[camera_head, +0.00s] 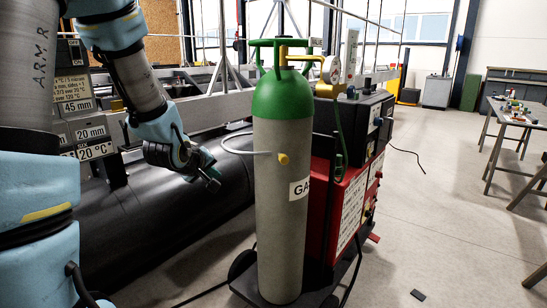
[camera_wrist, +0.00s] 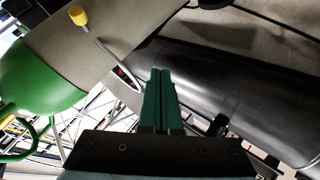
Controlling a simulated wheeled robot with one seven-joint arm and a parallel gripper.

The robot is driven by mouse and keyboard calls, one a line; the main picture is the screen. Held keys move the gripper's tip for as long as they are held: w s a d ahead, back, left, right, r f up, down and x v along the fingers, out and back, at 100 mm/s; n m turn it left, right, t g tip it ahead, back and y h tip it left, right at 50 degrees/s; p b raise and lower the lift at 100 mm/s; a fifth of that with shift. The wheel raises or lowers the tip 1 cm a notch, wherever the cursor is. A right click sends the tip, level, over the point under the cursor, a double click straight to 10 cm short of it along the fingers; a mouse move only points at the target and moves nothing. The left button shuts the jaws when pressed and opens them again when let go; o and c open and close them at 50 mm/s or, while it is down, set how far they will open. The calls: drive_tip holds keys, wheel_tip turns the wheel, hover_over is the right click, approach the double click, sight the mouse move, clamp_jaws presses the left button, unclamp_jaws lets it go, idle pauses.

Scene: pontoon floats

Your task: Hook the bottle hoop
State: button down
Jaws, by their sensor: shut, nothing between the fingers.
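The gas bottle (camera_head: 281,210) stands upright on a cart, grey with a green shoulder and green guard. The thin grey hoop (camera_head: 236,151) sticks out to the left of the bottle and curves across its front, ending in a yellow knob (camera_head: 283,159). Its far part is hidden. In the wrist view the bottle (camera_wrist: 110,40) lies slanted at upper left, with the hoop (camera_wrist: 112,66) and knob (camera_wrist: 78,16). My gripper (camera_head: 214,184) is left of the bottle, below the hoop and apart from it. Its green fingers (camera_wrist: 162,72) are together and empty.
A red and black machine (camera_head: 345,195) stands right of the bottle on the same cart (camera_head: 245,285). A large black pipe (camera_head: 120,225) lies at left behind my arm. The floor (camera_head: 450,215) at right is mostly clear, with a workbench (camera_head: 515,112) farther back.

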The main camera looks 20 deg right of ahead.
drive_tip(key=d+r+n+t+h, duration=0.1)
drive_tip(key=d+r+h, duration=0.3)
drive_tip(key=d, duration=0.6)
drive_tip(key=shift+n+h, duration=0.3)
drive_tip(key=shift+n, duration=0.1)
drive_tip(key=s+d+f+p+x, duration=0.1)
drive_tip(key=p+x, duration=0.4)
drive_tip(key=x, duration=0.8)
drive_tip(key=shift+s+d, duration=0.2)
drive_tip(key=shift+s, duration=0.4)
